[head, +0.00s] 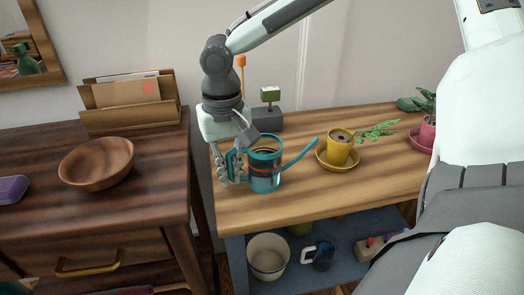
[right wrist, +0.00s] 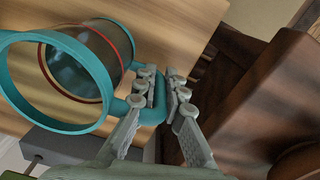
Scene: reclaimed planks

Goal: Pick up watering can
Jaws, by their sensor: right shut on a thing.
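The watering can (head: 264,168) is teal with a dark red band and a long spout pointing right. It stands upright at the left end of the light wooden bench top (head: 290,205); I cannot tell whether it touches the wood. My right gripper (head: 233,170) is at its left side, shut on the can's handle. In the right wrist view the can (right wrist: 90,65) shows its open rim, and the fingers (right wrist: 165,97) close around the teal handle. My left gripper is not in view.
A yellow pot (head: 340,150) on a saucer stands right of the spout. A pink pot (head: 427,134) is farther right. A grey block (head: 268,120) with a small green-topped piece stands behind. A dark dresser (head: 135,205) with a wooden bowl (head: 97,165) is at left, across a narrow gap.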

